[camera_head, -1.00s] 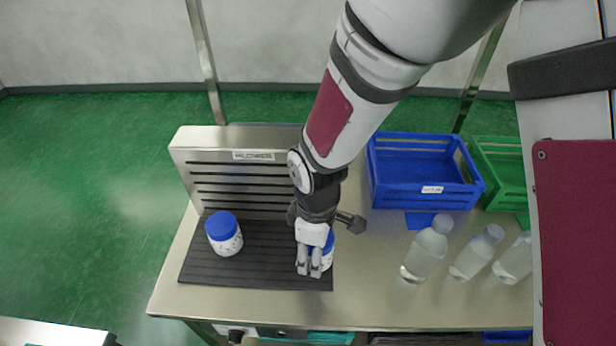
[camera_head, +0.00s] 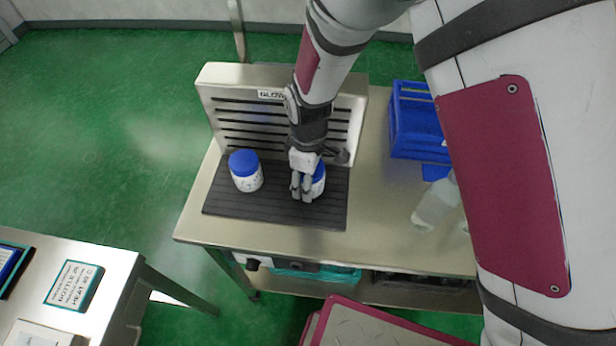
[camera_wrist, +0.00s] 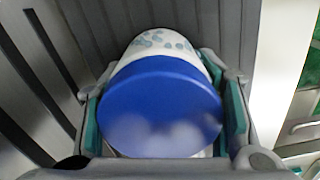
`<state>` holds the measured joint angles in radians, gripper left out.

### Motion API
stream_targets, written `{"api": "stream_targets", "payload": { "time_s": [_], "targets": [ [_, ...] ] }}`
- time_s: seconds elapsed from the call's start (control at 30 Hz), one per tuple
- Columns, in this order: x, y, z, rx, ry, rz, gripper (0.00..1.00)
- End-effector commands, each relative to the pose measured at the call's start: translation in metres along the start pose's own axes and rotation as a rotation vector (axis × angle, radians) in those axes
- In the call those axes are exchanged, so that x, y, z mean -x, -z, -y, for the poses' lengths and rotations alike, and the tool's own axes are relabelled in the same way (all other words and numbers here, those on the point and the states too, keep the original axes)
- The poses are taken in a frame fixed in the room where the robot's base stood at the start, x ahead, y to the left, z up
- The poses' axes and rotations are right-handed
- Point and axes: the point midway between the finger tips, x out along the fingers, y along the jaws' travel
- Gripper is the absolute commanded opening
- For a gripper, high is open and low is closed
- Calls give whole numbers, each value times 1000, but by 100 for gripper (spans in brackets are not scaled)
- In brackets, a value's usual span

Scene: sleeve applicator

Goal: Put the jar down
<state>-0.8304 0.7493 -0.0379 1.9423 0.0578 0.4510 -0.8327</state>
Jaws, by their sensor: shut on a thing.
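The jar (camera_head: 318,180) is white with small markings and has a blue lid. My gripper (camera_head: 303,190) is shut around it over the right part of the black ribbed mat (camera_head: 240,207). In the wrist view the blue lid of the jar (camera_wrist: 160,105) fills the middle, with a green-padded finger of my gripper (camera_wrist: 163,112) on each side. The jar's base is hidden, so I cannot tell whether it touches the mat. A second white jar with a blue lid (camera_head: 246,172) stands upright on the mat to the left.
A slotted metal panel (camera_head: 232,118) rises behind the mat. A blue crate (camera_head: 418,122) and clear bottles (camera_head: 434,204) stand to the right on the steel table (camera_head: 385,240). Another table with a labelled sign (camera_head: 74,285) is at lower left.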

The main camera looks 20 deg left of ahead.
Motion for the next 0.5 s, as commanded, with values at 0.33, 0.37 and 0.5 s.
{"api": "stream_targets", "payload": {
  "time_s": [0.33, 0.37, 0.5],
  "targets": [
    [-3, 0, 0, -1, 0, 0, 77],
    [-3, 0, 0, -1, 0, 0, 77],
    [-2, 0, 0, -1, 0, 0, 77]
  ]
}}
